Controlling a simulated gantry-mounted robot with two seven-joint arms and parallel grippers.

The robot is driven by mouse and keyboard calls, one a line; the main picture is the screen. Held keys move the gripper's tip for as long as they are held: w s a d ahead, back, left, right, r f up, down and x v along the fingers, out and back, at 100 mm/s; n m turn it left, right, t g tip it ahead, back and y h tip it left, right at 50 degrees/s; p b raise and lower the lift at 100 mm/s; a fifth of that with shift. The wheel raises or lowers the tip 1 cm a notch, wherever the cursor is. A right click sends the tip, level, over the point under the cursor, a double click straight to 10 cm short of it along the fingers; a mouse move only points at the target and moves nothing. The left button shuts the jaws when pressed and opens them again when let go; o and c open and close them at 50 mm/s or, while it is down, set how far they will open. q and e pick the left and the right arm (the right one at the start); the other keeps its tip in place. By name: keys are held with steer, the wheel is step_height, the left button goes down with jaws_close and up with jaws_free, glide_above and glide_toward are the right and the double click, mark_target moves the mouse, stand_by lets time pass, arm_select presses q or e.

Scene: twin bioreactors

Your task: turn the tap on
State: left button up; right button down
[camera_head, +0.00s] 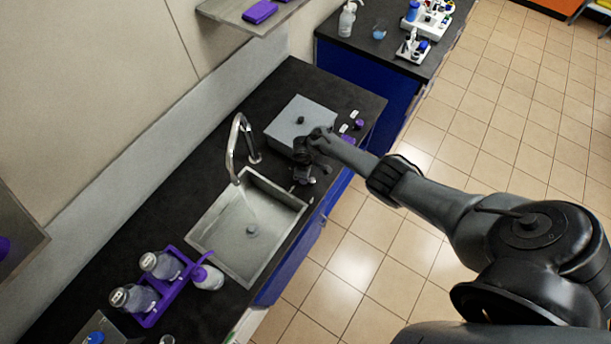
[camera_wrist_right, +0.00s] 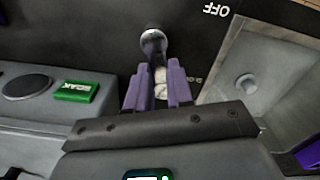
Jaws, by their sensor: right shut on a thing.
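The tap (camera_head: 237,145) is a tall chrome spout arching over the sink (camera_head: 290,199) in the head view. A faint pale streak runs below its mouth into the basin; it looks like water. My right gripper (camera_head: 303,177) is low over the counter beside the sink's far right corner. In the right wrist view, the purple fingers of my right gripper (camera_wrist_right: 158,82) are closed around a pale lever. The lever comes from a round chrome tap control (camera_wrist_right: 153,40), with its lower part hidden between the fingers. My left gripper is out of view.
"OFF" and "SLOW" are printed on the counter in the wrist view. A grey box (camera_head: 287,113) stands just behind my right gripper.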

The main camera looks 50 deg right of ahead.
stand_by(0.4)
steer(key=c, duration=1)
jaws_free()
steer(key=shift+r+p, duration=0.3)
steer(key=shift+r, duration=0.25)
step_height(320, 180, up, 10)
steer(key=p, duration=0.3)
steer(key=shift+f, duration=0.15)
steer(key=shift+c, duration=0.3)
